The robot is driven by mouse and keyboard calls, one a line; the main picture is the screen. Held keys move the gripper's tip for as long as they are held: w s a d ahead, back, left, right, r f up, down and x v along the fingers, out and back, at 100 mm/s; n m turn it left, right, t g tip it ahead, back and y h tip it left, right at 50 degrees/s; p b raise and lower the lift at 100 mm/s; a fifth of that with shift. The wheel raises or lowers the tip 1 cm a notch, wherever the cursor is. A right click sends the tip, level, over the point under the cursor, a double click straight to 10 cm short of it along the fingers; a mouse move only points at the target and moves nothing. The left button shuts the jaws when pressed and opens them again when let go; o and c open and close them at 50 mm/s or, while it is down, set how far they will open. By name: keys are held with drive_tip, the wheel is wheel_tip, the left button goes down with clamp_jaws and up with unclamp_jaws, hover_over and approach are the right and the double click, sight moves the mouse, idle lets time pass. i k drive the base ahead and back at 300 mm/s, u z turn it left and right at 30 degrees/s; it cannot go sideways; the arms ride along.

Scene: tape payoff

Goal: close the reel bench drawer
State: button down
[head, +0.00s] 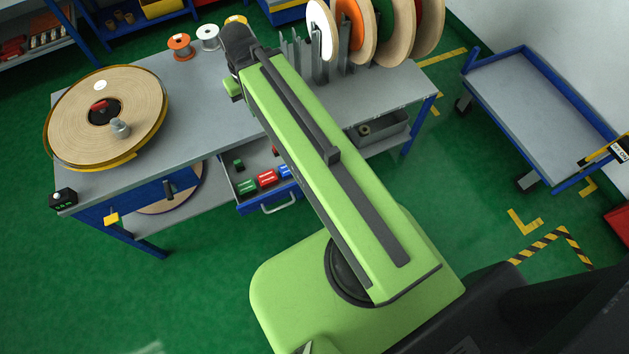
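The reel bench (210,125) is a grey table with blue legs. Its drawer (247,207) stands pulled out under the front edge, with a pale bar handle (281,207) on its blue front. Small green, red (267,177) and blue items lie inside it. My green arm crosses over the bench and covers the drawer's right part. The arm's far joint is above the back of the bench. My gripper cannot be made out; the arm appears to hide it.
A large tape reel (105,115) lies on the bench's left. Upright reels (355,30) stand at the back right, small spools (180,46) at the back. A grey-blue cart (540,115) is at right. Green floor is clear in front of the bench's left side.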

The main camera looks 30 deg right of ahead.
sight(257, 155)
drive_tip(key=z, duration=0.55)
drive_tip(key=k, duration=1.9)
drive_tip(key=u, duration=1.05)
drive_tip(key=i, duration=1)
